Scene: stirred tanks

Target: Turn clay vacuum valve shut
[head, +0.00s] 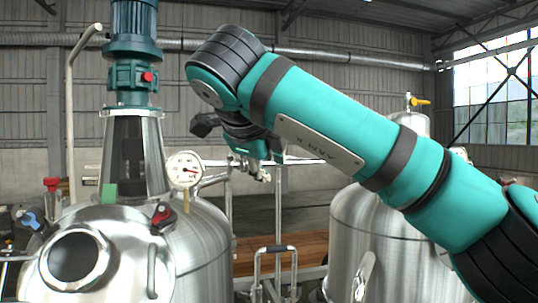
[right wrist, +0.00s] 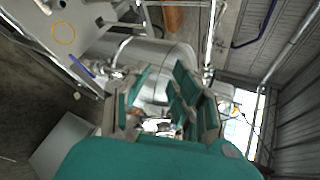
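I cannot tell for certain which valve is the clay vacuum valve. A red-brown handle (head: 161,214) stands on the left steel tank's lid, below the pressure gauge (head: 185,169). A red knob (head: 51,184) and a blue handle (head: 31,218) are at that tank's left side. My left gripper is out of view.
The left tank (head: 205,240) carries a green motor (head: 133,30) and a round port. The right tank (head: 365,215) has a yellow handle (head: 421,102) on top and is partly hidden by my arm. Thin upright pipes (head: 279,215) and a metal rail stand between the tanks.

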